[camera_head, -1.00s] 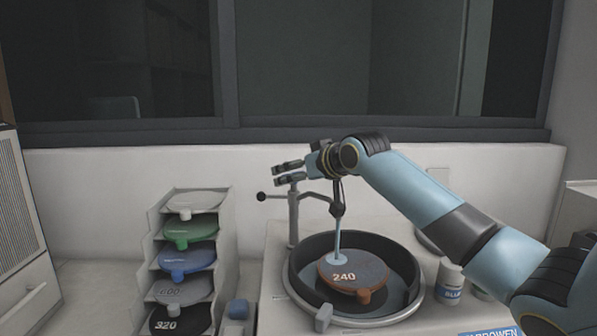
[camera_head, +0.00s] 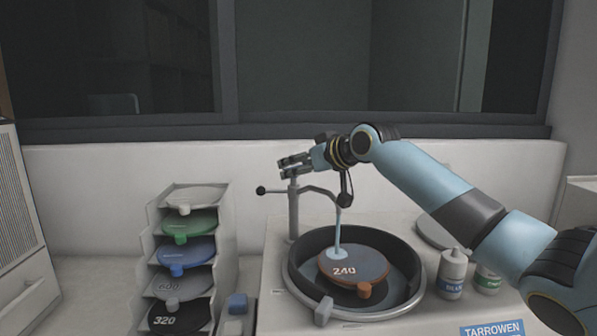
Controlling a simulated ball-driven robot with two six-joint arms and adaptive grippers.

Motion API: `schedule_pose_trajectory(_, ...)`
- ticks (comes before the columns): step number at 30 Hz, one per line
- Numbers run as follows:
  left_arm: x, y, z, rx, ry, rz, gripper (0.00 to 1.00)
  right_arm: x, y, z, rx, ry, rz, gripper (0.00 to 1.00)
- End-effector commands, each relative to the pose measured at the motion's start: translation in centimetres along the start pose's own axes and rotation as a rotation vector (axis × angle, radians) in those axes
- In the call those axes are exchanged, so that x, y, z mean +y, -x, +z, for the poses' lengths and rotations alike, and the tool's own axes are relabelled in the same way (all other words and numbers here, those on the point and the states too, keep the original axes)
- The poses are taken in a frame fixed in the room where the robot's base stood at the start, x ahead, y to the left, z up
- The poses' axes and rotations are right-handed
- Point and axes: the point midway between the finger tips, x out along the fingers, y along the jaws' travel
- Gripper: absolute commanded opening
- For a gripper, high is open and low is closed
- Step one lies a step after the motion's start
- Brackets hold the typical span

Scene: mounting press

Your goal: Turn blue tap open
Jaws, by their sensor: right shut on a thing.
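The tap (camera_head: 294,210) is a grey upright post behind the round basin, with a side lever ending in a dark ball (camera_head: 260,190) on the left. Its spout curves right, and a pale blue stream (camera_head: 337,236) comes down onto the disc marked 240 (camera_head: 372,268). I see no blue on the tap post. My right gripper (camera_head: 289,166) is at the top of the post, its fingers pointing left and closed there; the exact part gripped is too small to make out. My left gripper is not in view.
The dark basin (camera_head: 411,272) has a grey rim. Two bottles, one blue-labelled (camera_head: 453,272) and one green-labelled (camera_head: 488,280), stand right of it beneath my right arm. A rack (camera_head: 226,240) of several coloured discs stands left. A wall and window are behind.

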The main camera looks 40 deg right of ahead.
Motion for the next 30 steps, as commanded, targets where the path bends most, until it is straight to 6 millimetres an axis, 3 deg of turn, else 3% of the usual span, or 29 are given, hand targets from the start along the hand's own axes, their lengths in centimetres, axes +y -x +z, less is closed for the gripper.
schedule_pose_trajectory(18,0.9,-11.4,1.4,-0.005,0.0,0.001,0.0,1.3,-0.6,0.3,0.005,0.207,-0.51,0.23)
schedule_pose_trajectory(30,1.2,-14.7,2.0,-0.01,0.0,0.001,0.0,1.5,-0.8,-0.2,0.003,0.315,-0.771,0.23)
